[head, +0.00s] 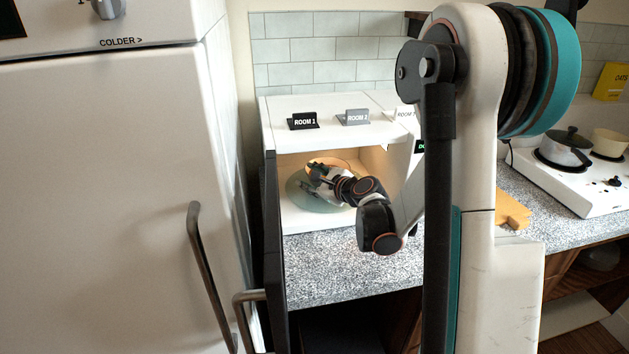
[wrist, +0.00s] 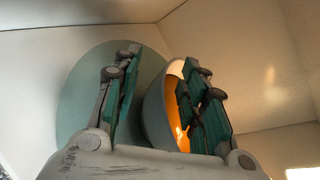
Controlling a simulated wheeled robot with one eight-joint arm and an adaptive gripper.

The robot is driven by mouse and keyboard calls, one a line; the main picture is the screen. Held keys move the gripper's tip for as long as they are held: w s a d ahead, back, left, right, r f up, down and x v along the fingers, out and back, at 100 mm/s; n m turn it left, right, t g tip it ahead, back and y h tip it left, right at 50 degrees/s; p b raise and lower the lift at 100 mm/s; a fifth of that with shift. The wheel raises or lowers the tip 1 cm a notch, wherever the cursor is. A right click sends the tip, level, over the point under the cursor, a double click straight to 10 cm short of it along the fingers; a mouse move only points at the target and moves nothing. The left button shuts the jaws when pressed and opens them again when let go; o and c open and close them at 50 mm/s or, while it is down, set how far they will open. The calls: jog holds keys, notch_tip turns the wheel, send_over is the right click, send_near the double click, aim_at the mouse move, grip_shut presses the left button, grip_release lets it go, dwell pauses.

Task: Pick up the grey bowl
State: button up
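The grey bowl (wrist: 153,112) shows in the wrist view, with its inside lit orange. It is inside the open microwave (head: 278,135), by the pale round turntable (wrist: 78,95). My gripper (wrist: 162,60) is open, with the bowl's near wall between its fingers. The right finger overlaps the bowl's inside, and the left finger is outside with a gap to the wall. In the head view my gripper (head: 316,178) is inside the microwave and partly hides the bowl. Whether the right finger touches the bowl cannot be told.
The microwave's dark door (head: 272,250) stands open at the left, next to the white fridge (head: 110,200). Small room signs (head: 303,121) stand on top of the microwave. A white hob (head: 595,190) with a pot (head: 565,148) is at the right. The cavity walls are close around my gripper.

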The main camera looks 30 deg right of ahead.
grip_shut()
dwell(0.4)
